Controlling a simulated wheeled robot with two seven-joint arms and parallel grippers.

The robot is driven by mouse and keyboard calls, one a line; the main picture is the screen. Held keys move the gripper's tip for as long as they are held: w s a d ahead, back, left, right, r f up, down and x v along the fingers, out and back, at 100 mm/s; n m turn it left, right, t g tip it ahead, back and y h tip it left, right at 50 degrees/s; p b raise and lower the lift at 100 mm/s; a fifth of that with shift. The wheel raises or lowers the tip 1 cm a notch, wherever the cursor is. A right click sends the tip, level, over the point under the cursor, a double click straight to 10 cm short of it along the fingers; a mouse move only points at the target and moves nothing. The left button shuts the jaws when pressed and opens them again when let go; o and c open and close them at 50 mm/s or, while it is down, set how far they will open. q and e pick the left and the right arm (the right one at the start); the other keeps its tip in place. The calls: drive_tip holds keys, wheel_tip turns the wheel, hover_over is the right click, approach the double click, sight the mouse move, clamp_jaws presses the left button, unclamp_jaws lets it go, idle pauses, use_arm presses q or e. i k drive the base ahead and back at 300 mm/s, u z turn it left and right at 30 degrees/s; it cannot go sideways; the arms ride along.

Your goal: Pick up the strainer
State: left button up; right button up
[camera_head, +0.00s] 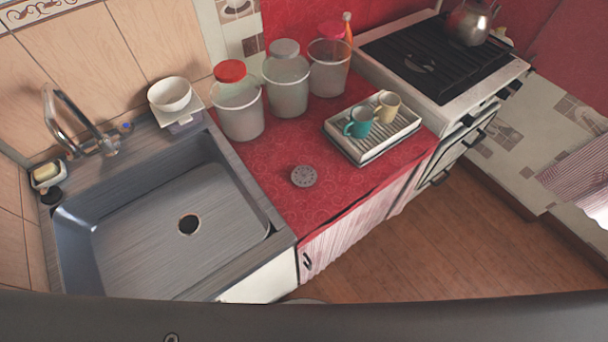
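The strainer (304,176) is a small round grey disc with holes. It lies flat on the red oilcloth counter (330,195), between the sink and the tray, with bare cloth around it. Neither of my grippers shows in the head view, so their state is hidden.
The metal sink (170,225) is left of the strainer. Several clear canisters, one with a red lid (230,71), stand behind it. A white ribbed tray (345,148) with a teal mug (359,122) and a beige mug (388,106) is to the right, then the stove (440,55).

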sight(303, 176)
drive_tip(key=u, duration=2)
drive_tip(key=k, duration=1.2)
drive_tip(key=z, duration=1)
drive_tip(key=i, duration=0.5)
drive_tip(key=u, duration=0.05)
